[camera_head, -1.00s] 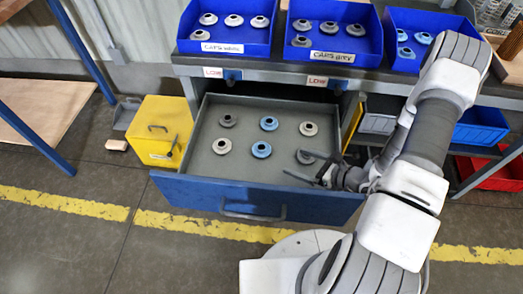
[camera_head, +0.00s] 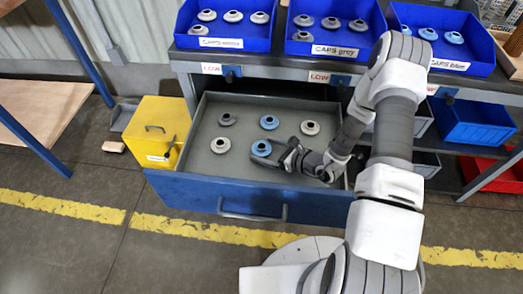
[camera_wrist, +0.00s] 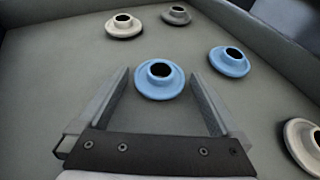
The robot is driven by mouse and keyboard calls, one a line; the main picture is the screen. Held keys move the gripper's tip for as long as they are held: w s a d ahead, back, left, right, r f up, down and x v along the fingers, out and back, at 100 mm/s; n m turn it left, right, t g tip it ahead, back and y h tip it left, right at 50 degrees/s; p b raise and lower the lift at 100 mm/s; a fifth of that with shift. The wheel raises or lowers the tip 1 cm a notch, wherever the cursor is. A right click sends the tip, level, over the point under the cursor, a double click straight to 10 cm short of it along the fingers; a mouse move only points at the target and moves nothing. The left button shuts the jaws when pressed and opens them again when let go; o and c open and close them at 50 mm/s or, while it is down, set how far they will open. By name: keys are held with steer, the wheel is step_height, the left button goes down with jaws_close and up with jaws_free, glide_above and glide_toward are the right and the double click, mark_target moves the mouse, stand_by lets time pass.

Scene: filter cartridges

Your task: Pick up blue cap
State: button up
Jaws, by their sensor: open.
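Two blue caps lie in the open drawer (camera_head: 213,178). The nearer blue cap (camera_head: 261,147) is right at my gripper's tip; in the wrist view this blue cap (camera_wrist: 160,90) sits between the ends of my two fingers, with a gap on either side. The farther blue cap (camera_head: 269,122) lies behind it, and in the wrist view this second blue cap (camera_wrist: 230,62) is right of the right finger. My gripper (camera_head: 264,160) is open and empty, low over the drawer. It also shows in the wrist view (camera_wrist: 159,77).
Grey and beige caps (camera_head: 220,145) (camera_head: 227,119) (camera_head: 310,127) lie around in the drawer. Blue bins of caps (camera_head: 223,43) (camera_head: 330,49) (camera_head: 445,66) stand on the bench above. A yellow box (camera_head: 157,130) stands left of the drawer.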

steer(key=shift+w+a+f, duration=0.1)
steer(key=shift+w+a, duration=0.05)
steer(key=shift+c, duration=0.3)
steer(key=c, duration=1.1)
